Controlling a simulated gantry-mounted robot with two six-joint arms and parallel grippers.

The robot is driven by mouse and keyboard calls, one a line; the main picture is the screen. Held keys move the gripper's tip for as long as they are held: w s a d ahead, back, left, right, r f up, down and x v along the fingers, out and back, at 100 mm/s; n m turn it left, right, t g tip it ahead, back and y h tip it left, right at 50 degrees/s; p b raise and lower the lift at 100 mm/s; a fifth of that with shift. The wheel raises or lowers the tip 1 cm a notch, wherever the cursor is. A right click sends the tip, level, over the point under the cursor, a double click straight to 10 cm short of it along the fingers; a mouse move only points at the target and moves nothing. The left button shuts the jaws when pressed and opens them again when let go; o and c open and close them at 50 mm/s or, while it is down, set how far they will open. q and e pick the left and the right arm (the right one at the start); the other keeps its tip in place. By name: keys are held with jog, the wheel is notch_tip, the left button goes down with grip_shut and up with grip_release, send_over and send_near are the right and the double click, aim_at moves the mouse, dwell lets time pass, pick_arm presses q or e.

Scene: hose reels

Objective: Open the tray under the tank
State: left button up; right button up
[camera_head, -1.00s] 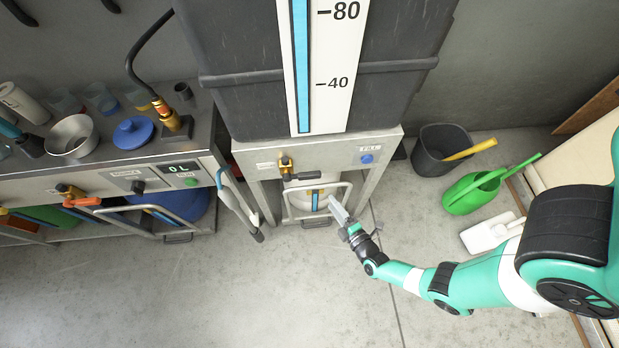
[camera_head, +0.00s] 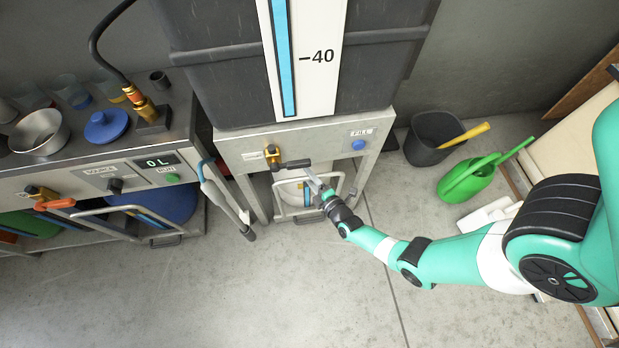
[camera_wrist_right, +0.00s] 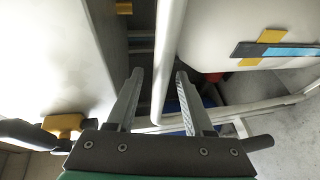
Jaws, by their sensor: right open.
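The dark grey tank (camera_head: 225,85) stands on a metal stand (camera_head: 240,150). My right gripper (camera_head: 311,178) is open at the upper part of the rail. In the wrist view, a pale bar (camera_wrist_right: 170,50) runs between its open fingers (camera_wrist_right: 160,76); I cannot tell whether they touch it. My left gripper is out of view.
A yellow valve with a dark lever (camera_head: 290,164) juts from the stand's front, close to the gripper. The floor in front is clear.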

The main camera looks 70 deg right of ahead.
grip_shut()
dwell(1.3)
